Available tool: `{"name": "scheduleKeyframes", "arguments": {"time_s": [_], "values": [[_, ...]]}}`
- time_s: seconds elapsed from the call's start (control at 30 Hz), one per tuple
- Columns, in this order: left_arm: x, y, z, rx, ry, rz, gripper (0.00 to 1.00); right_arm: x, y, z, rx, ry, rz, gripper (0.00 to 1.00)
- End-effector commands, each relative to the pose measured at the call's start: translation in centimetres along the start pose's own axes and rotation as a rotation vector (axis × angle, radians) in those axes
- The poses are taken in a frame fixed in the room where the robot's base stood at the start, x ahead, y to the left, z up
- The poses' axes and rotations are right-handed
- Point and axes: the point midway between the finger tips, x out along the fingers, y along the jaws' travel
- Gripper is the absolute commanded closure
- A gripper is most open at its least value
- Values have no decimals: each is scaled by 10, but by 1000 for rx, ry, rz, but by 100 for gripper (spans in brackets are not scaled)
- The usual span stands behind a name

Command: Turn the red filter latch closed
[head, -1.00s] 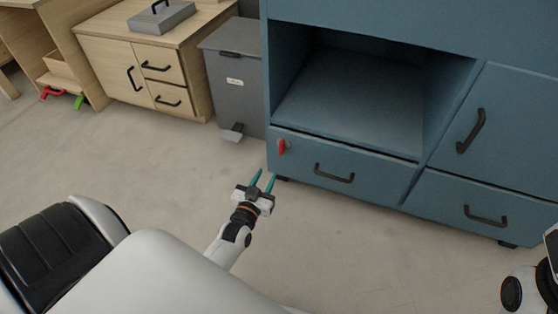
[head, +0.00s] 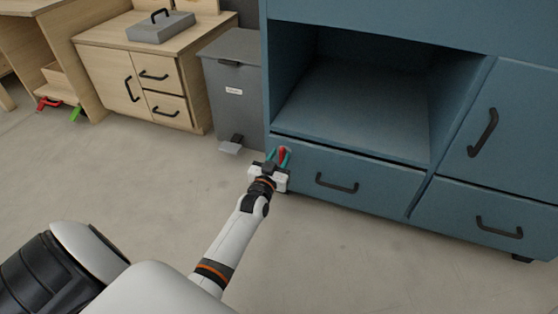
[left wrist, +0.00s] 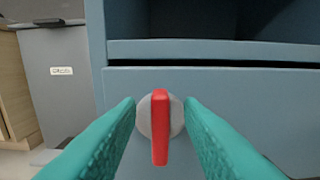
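The red filter latch (head: 282,153) sits on the front of the blue cabinet (head: 345,165), at the left end of the lower drawer front. In the left wrist view the red latch (left wrist: 160,127) stands upright on a round grey disc (left wrist: 146,118). My left gripper (head: 278,156) is at the latch. Its teal fingers (left wrist: 160,122) are open, one on each side of the latch, with gaps between them and the red handle. My right gripper is not in view.
A grey bin (head: 232,95) with a pedal stands left of the cabinet. A wooden cabinet (head: 120,75) carries a grey box (head: 161,28). The cabinet's open compartment (head: 355,105) is above the latch. The floor (head: 130,165) in front is clear.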

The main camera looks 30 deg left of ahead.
Motion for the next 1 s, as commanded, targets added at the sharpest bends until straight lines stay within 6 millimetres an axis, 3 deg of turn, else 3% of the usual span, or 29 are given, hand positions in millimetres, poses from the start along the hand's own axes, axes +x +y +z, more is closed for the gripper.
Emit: {"name": "scheduleKeyframes", "arguments": {"time_s": [0.17,0.4,0.83,1.0], "values": [[0,0,0,0,1,0,66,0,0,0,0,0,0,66],[0,0,0,0,1,0,100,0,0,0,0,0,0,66],[-1,-1,1,68,4,-1,100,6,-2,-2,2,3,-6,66],[-1,-3,3,177,4,-1,100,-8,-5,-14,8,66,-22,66]]}}
